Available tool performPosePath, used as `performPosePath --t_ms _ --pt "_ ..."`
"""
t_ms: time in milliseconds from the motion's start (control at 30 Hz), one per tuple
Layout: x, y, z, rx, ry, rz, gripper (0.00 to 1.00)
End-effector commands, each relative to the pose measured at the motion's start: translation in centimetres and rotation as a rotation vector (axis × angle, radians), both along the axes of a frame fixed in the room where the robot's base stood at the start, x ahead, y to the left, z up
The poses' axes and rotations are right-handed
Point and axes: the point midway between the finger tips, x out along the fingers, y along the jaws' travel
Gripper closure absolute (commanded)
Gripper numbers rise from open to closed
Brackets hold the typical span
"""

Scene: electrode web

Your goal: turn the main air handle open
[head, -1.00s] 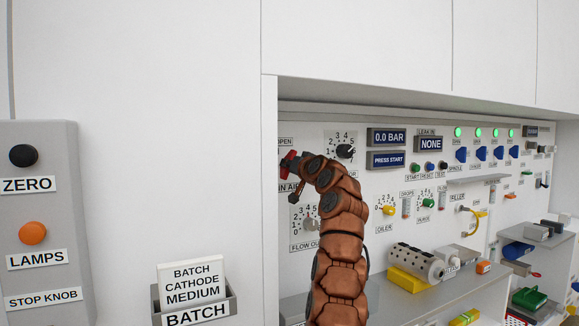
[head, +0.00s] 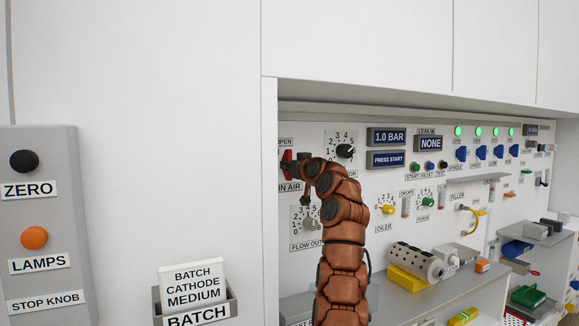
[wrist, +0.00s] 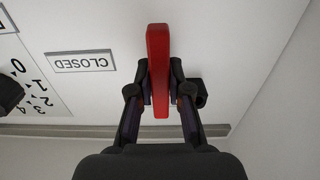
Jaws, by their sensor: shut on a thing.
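The red main air handle (head: 287,160) is at the left end of the panel in the head view, partly hidden by my gripper (head: 299,167). It stands about upright, just under the OPEN label (head: 285,142). In the wrist view the handle (wrist: 158,65) runs straight up and down between the fingers of my gripper (wrist: 161,92), which are closed on its two sides. The CLOSED label (wrist: 80,61) shows upside down beside it.
A black knob (head: 345,151) and the flow knob (head: 309,224) sit close to the right of the handle. The cabinet's side wall (head: 269,200) is close on the left. A shelf with several tools lies below right.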

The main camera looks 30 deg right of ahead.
Motion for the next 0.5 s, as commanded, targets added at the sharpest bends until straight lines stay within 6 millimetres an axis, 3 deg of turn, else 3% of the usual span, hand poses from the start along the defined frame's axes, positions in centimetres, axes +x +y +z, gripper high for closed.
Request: performPosePath --t_ms 200,233,500 --pt "0.04 0.03 -0.01 -0.001 0.000 0.000 1.00" --pt "0.03 0.04 0.00 -0.001 0.000 0.000 0.81" --pt "0.02 0.01 0.00 0.000 0.000 0.000 0.57"
